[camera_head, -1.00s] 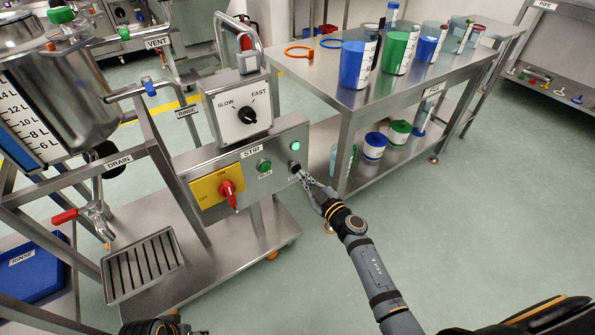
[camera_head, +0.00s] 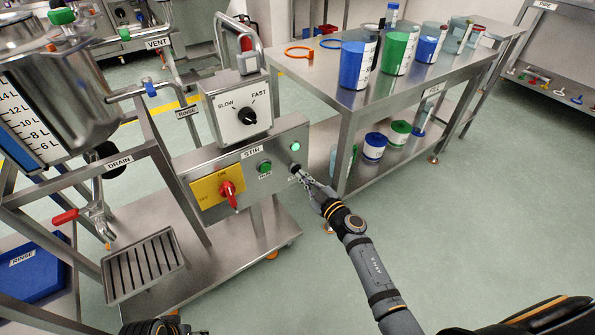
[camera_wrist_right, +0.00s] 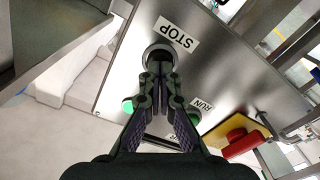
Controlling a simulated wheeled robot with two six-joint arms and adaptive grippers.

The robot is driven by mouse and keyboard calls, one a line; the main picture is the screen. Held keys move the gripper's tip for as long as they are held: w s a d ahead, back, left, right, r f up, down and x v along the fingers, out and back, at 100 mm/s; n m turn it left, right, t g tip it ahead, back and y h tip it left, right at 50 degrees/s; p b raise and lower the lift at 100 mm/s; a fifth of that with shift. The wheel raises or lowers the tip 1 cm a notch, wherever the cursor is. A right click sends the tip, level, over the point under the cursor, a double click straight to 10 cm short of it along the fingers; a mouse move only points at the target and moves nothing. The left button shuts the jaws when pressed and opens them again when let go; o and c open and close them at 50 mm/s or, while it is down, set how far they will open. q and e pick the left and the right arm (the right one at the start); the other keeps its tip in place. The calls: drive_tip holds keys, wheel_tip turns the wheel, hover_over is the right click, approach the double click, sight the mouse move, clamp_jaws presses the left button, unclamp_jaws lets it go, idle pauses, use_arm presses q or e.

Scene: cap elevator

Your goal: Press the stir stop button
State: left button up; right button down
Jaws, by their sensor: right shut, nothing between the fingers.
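The steel stir panel (camera_head: 250,160) has a yellow plate (camera_head: 203,192) with a red switch (camera_head: 229,195), a green run button (camera_head: 264,167) and a lit green lamp (camera_head: 295,146). The stop button (camera_wrist_right: 158,50) shows in the right wrist view as a dark round button in a ring, beside the STOP label (camera_wrist_right: 177,32). My right gripper (camera_wrist_right: 160,70) is shut and empty, its fingertips at the stop button and covering part of it. Contact and how far the button is pressed cannot be told. In the head view my right gripper (camera_head: 303,177) meets the panel's right end.
A speed box (camera_head: 240,110) with a black knob stands above the panel. A steel table (camera_head: 320,75) with blue and green containers stands behind to the right. A drain tap (camera_head: 92,212) and grate (camera_head: 143,265) are at the left. The floor at the right is clear.

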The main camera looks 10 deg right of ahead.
drive_tip(key=shift+w+a, duration=0.25)
drive_tip(key=shift+w, duration=0.4)
idle(0.6)
drive_tip(key=p+v, duration=0.1)
drive_tip(key=v, duration=0.4)
drive_tip(key=shift+s+d, duration=0.1)
drive_tip(key=shift+s, duration=0.1)
idle(0.4)
idle(0.6)
